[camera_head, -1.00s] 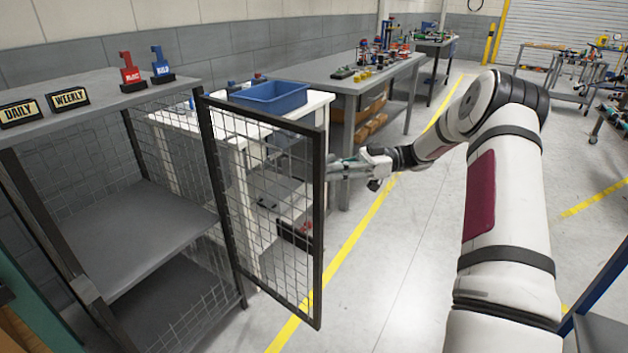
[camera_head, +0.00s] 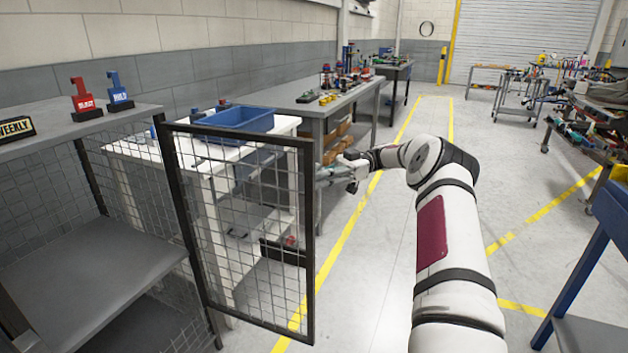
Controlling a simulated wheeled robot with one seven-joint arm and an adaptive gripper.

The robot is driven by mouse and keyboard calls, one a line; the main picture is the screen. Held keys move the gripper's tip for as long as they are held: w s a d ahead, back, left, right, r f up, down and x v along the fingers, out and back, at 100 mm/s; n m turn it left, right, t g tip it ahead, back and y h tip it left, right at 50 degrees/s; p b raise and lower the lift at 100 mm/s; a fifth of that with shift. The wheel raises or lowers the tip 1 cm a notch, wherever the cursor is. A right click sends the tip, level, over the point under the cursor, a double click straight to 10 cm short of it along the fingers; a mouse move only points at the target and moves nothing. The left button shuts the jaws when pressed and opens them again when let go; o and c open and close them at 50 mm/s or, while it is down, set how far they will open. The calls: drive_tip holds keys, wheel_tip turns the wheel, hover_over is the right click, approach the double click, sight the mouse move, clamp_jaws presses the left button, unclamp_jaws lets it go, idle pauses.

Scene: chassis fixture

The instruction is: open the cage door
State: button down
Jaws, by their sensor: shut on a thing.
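The cage door (camera_head: 183,222), a dark frame with wire mesh, stands swung out from the right post of the cage (camera_head: 105,262). The cage front is open, and its grey shelf shows inside. My gripper (camera_head: 326,173) is at the door's free right edge, at about mid-height, and is shut on the door there. The fingertips and the exact spot they hold are partly hidden behind the door frame. My arm reaches in from the lower right.
A white workbench with a blue bin (camera_head: 236,118) stands behind the door. A grey table (camera_head: 300,104) with small parts stands beyond it. A blue-framed table (camera_head: 590,250) is at the right edge. The floor between is clear, with yellow lines.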

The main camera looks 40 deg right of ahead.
idle(0.3)
drive_tip(key=c, duration=1.6)
unclamp_jaws()
drive_tip(key=r, duration=0.9)
drive_tip(key=shift+w+r, duration=0.2)
drive_tip(key=shift+r, duration=0.15)
drive_tip(key=shift+s+d+r, duration=0.15)
drive_tip(key=shift+s+r, duration=0.15)
drive_tip(key=shift+r, duration=0.2)
drive_tip(key=shift+w+f, duration=0.1)
drive_tip(key=shift+f, duration=0.15)
drive_tip(key=shift+f, duration=0.1)
